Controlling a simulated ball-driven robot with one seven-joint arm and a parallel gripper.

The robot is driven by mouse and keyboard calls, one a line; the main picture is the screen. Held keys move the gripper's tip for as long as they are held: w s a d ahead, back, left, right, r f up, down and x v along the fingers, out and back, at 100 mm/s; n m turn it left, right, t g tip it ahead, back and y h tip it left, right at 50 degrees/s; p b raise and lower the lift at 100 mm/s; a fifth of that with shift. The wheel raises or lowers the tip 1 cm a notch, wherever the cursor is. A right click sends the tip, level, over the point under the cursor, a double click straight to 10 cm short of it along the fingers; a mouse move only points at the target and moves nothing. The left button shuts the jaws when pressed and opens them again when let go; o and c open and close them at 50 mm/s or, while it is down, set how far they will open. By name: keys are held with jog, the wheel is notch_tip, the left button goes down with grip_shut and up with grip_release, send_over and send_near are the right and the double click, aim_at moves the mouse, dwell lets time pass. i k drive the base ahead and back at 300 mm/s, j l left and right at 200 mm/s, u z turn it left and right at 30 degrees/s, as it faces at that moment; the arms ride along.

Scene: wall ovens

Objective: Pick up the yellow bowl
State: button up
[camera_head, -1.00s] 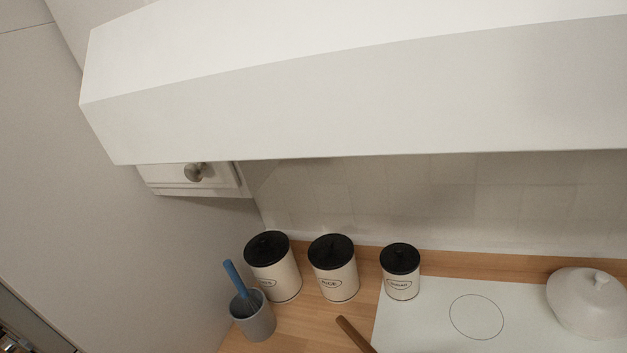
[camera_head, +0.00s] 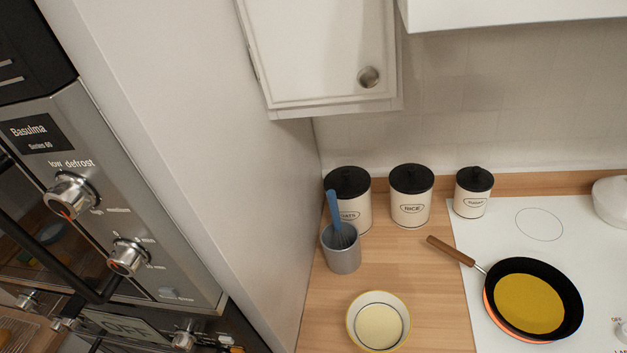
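The yellow bowl (camera_head: 354,337) sits upright on the wooden counter at the bottom middle of the view. Its rim is yellow and its inside is pale cream. It stands in front of the grey utensil cup and left of the white hob. Nothing covers it, and clear wood lies around it. My gripper is not in view.
A pan (camera_head: 560,328) with yellow contents sits on the white hob (camera_head: 470,225), its wooden handle reaching over the counter. A grey cup (camera_head: 342,260) with a blue whisk and several canisters (camera_head: 410,197) stand behind. A tall oven unit (camera_head: 130,200) borders the left; a cabinet (camera_head: 320,50) hangs above.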

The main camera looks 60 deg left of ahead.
aim_at(378, 320)
jog(key=i+l+u, duration=0.1)
jog(key=u, duration=0.4)
jog(key=l+u, duration=0.2)
jog(key=u, duration=0.25)
jog(key=i+l+u, duration=0.1)
jog(key=u, duration=0.4)
jog(key=l+u, duration=0.25)
jog(key=u, duration=0.25)
jog(key=k+l, duration=0.1)
jog(key=l, duration=0.85)
jog(key=k, duration=0.05)
